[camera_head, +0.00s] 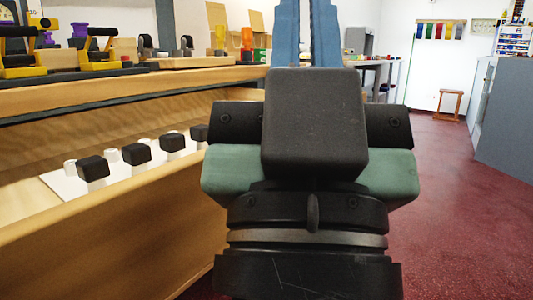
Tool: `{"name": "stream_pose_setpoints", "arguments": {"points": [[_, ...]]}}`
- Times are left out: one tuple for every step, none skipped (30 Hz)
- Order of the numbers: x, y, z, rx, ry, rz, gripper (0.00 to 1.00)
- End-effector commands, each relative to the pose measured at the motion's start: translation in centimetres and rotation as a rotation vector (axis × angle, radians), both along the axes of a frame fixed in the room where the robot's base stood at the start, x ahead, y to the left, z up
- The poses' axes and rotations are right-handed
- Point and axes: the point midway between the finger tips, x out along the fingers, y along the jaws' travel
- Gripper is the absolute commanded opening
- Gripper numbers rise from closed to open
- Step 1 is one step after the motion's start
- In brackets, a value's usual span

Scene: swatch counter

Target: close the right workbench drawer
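The wooden workbench (150,83) runs along the left. Below its top, a drawer (120,222) stands open, with its light wood front panel toward me and its inside showing. Several white pieces with black tops (137,153) stand on a white sheet in it. My gripper (314,125), dark with green side parts, fills the middle of the view in front of the drawer's right end. It hides that end of the drawer. The fingertips cannot be made out, nor whether the gripper touches the drawer.
Yellow and black tools (98,50) and wooden blocks stand on the bench top. The dark red floor (450,215) is clear to the right. A grey counter (505,115) stands at the far right, and a small wooden stool (450,100) by the back wall.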

Motion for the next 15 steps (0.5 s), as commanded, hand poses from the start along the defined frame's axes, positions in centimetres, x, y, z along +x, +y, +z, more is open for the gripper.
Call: {"name": "stream_pose_setpoints", "arguments": {"points": [[0.0,0.0,3.4,0.001,0.0,0.001,0.0],[0.0,0.0,4.3,0.001,0.0,0.001,0.0],[0.0,0.0,5.6,0.001,0.001,0.001,0.0],[0.0,0.0,6.5,0.002,0.001,0.002,0.0],[0.1,0.0,7.4,0.002,0.002,0.002,0.0],[0.1,0.0,8.6,0.003,0.004,0.003,0.0],[0.2,0.0,9.5,0.003,0.007,0.004,0.0],[0.3,0.0,10.3,0.004,0.009,0.006,0.0],[0.4,-0.1,11.5,0.006,0.015,0.007,0.0],[0.6,-0.1,12.3,0.006,0.02,0.009,0.0],[0.8,-0.1,13.0,0.008,0.027,0.011,0.0],[1.1,-0.2,14.0,0.01,0.039,0.014,0.0],[1.4,-0.3,14.7,0.013,0.05,0.017,0.0],[1.8,-0.4,15.3,0.016,0.064,0.02,0.0],[2.4,-0.5,16.0,0.02,0.086,0.025,0.0]]}}
